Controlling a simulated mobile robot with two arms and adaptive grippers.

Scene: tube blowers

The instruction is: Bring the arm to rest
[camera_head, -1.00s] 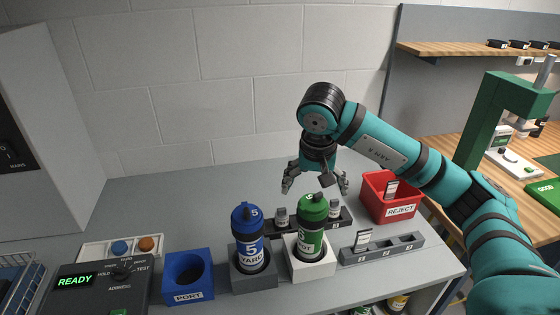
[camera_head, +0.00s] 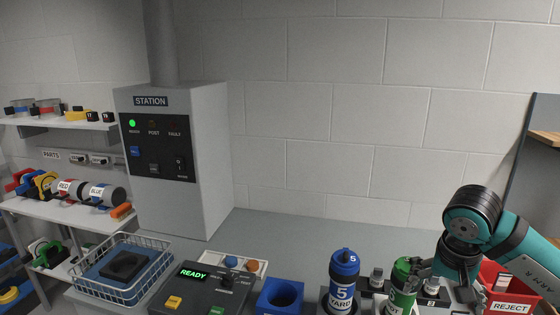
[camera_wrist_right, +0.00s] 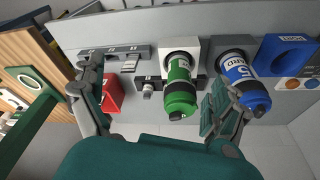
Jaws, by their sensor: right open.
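My right arm comes in from the right in the head view, and its gripper (camera_head: 440,278) hangs low over the bench behind the green bottle (camera_head: 401,287). In the right wrist view the gripper (camera_wrist_right: 160,108) has its fingers wide apart with nothing held between them. The green bottle (camera_wrist_right: 180,85) stands in its white holder beyond the fingers. The blue bottle (camera_head: 343,277) stands in a grey holder left of it; it also shows in the wrist view (camera_wrist_right: 238,83), close to one finger. Whether that finger touches it I cannot tell. My left gripper is not in view.
The blue port block (camera_head: 280,297) and control box (camera_head: 205,290) reading READY stand left of the bottles. A red reject bin (camera_head: 508,303) is at the right. The station cabinet (camera_head: 175,160) shows a green light. A wire basket (camera_head: 122,268) and parts shelves (camera_head: 65,205) are further left.

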